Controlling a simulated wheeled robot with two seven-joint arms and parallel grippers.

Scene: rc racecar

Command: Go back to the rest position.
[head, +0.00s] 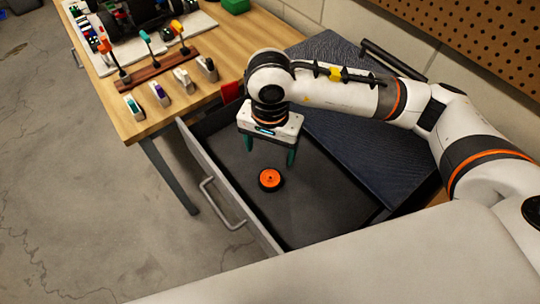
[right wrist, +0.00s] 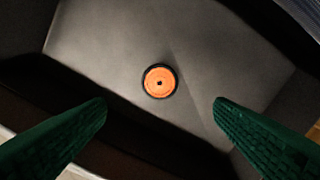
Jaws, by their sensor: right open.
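My right gripper (head: 269,157) is above the open drawer (head: 325,200) with its green fingers pointing down. It is open and empty. In the right wrist view, the two fingers (right wrist: 160,115) stand wide apart. A small wheel (head: 270,180) with an orange hub and black tyre lies flat on the drawer floor below the gripper. The wheel (right wrist: 160,81) also shows in the right wrist view, beyond the fingertips and apart from them. My left gripper is not in view.
A wooden workbench (head: 250,32) stands behind the drawer. On it are a tool rack (head: 152,68), several small coloured items, a car chassis (head: 135,15) and a green box (head: 235,5). The drawer's front panel and handle (head: 220,203) stick out over the floor. A pegboard wall is at the right.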

